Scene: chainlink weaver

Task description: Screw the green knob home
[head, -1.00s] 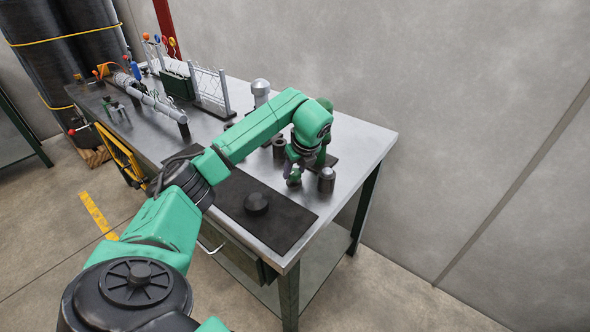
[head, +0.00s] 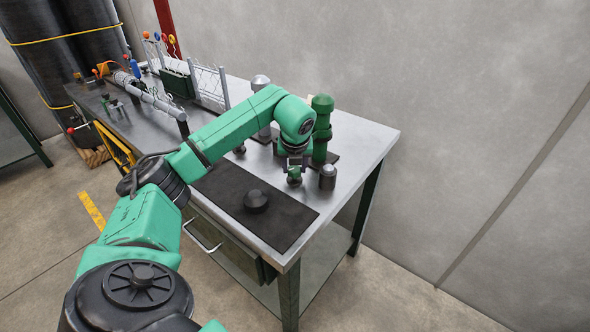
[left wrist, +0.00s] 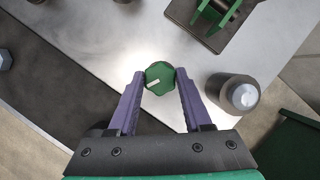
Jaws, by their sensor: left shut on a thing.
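The green knob (left wrist: 160,77) is a small faceted cap with a pale mark on its top. It sits between the two purple fingers of my left gripper (left wrist: 160,84), which touch it from both sides. In the head view the knob (head: 294,172) shows small below my left wrist, near the right end of the bench. The fingers are mostly hidden there by the wrist. What lies under the knob, and how far it is seated, I cannot tell. My right gripper is in neither view.
A grey metal cylinder (head: 327,177) stands close to the right of the knob. A tall green fixture (head: 322,128) stands behind it.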

